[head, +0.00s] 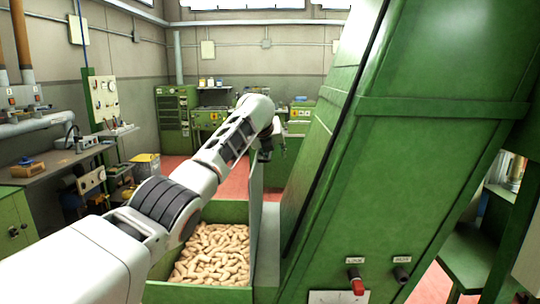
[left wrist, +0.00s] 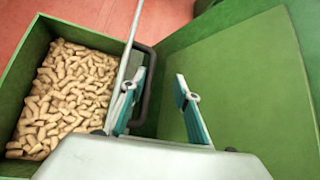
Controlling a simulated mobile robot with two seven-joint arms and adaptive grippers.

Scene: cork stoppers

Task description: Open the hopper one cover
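A green bin full of corks (head: 210,211) stands open below my left arm; it also shows in the left wrist view (left wrist: 24,82). An upright thin panel (head: 256,190), seemingly the cover, stands along the bin's right side. From above, its edge is a pale strip (left wrist: 131,45) in the left wrist view. A dark handle (left wrist: 149,75) sits on the panel's right side. My left gripper (head: 265,154) is beside the panel's top. In the left wrist view its teal-padded fingers (left wrist: 158,103) are apart, with the handle between or just beyond them; contact is unclear. My right gripper is out of view.
A tall, leaning green machine body (head: 420,150) fills the right, with a red knob (head: 356,286) and a dark knob (head: 401,274) low on it. A cluttered workbench (head: 50,165) stands at the left. Red floor (head: 176,166) shows behind the bin.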

